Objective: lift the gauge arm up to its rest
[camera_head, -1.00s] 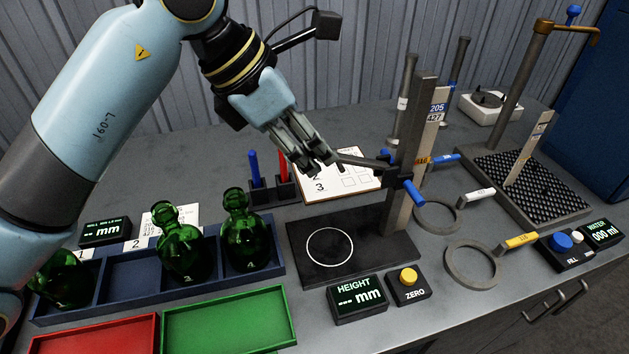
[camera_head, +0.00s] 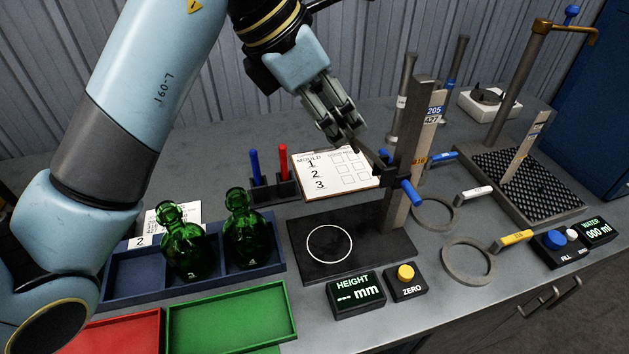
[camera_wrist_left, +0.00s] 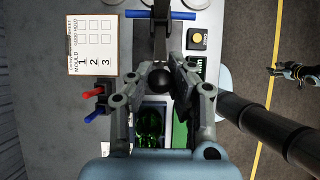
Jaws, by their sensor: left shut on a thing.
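The gauge arm (camera_head: 369,160) is a dark bar hinged on the grey post (camera_head: 404,150) of the height stand, by a blue cross handle (camera_head: 411,192). It slopes up and left from the post. My left gripper (camera_head: 352,138) is shut on its free end. In the left wrist view the gauge arm (camera_wrist_left: 160,40) runs from the blue bar to a black ball (camera_wrist_left: 161,78) between my left fingers (camera_wrist_left: 162,72). What looks like my right gripper (camera_wrist_left: 298,73) shows small at the right edge there; its fingers are unclear.
Below is the stand's black base (camera_head: 375,245) with a bare white ring. A clipboard (camera_head: 330,172) and pen holder (camera_head: 272,190) lie behind. Green bottles (camera_head: 185,250) stand in a blue rack (camera_head: 130,290) at left. Ring gauges (camera_head: 468,270) lie at right.

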